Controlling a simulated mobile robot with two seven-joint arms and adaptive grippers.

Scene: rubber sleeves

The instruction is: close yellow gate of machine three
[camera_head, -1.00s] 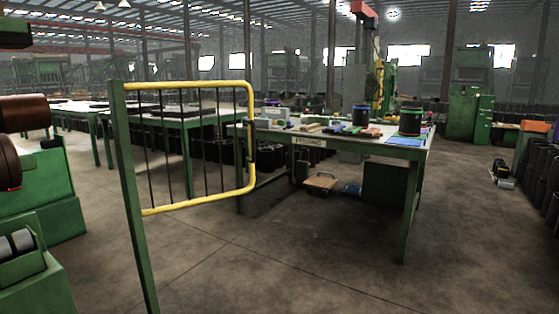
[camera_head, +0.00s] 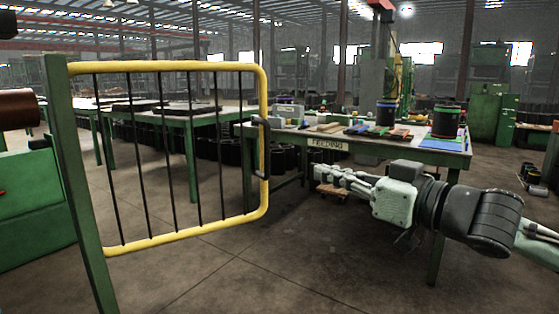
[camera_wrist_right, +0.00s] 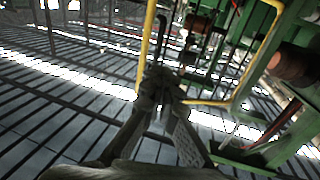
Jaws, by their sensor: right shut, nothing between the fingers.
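The yellow gate (camera_head: 165,66) is a tubular frame with thin dark bars, standing out from a green post (camera_head: 76,185) in the head view. A dark handle (camera_head: 262,135) sits on its right upright. The gate's yellow frame also shows in the right wrist view (camera_wrist_right: 146,45), beyond the fingers. My right gripper (camera_head: 322,174) is shut and empty, to the right of the gate and pointing left at it, apart from the frame in the head view. Its fingers also show in the right wrist view (camera_wrist_right: 165,80). My left gripper is out of view.
A green-legged table (camera_head: 455,156) with a FEEDING sign stands behind the gate and my right arm, with containers on it. Green machinery (camera_head: 30,200) with a brown roller (camera_head: 18,108) is at the left. The floor in front is clear.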

